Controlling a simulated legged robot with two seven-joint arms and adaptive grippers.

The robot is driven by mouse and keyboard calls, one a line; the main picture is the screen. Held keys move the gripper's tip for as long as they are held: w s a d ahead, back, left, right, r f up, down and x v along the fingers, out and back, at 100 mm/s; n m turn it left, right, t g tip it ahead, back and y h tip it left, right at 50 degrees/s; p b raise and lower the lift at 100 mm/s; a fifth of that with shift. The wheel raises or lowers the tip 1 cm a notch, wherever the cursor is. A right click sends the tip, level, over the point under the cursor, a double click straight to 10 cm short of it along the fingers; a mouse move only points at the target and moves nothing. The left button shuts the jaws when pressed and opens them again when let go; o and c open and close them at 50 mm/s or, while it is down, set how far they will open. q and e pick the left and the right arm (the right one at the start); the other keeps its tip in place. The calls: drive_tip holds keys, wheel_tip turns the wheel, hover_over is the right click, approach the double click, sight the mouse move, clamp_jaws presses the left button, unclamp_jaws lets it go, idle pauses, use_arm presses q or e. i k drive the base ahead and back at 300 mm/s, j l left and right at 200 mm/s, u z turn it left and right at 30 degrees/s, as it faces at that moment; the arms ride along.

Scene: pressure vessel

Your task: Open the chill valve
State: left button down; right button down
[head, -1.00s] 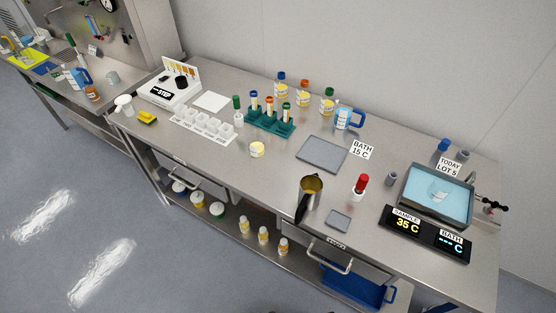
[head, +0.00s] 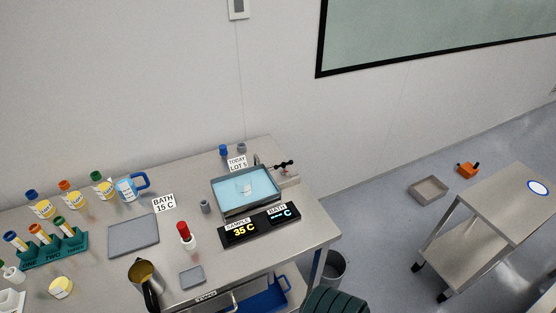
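The chill valve appears to be the small dark handle (head: 284,164) on the metal fitting at the right rear of the water bath, near the bench's right end; I cannot tell its setting. The bath (head: 246,190) is a metal tray of blue water with a clear vessel in it. The black display (head: 260,225) in front reads SAMPLE 35 C and BATH with dashes and C. A card reads BATH 15 C (head: 164,203). Neither of my grippers is in view.
A metal jug (head: 146,279), a red-capped bottle (head: 186,235) and a grey pad (head: 134,235) stand left of the bath. A bin (head: 332,268) is by the bench's right end. A steel cart (head: 490,225) stands right, with floor between.

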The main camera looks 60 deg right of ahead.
sight(283, 164)
drive_tip(key=z, duration=2.05)
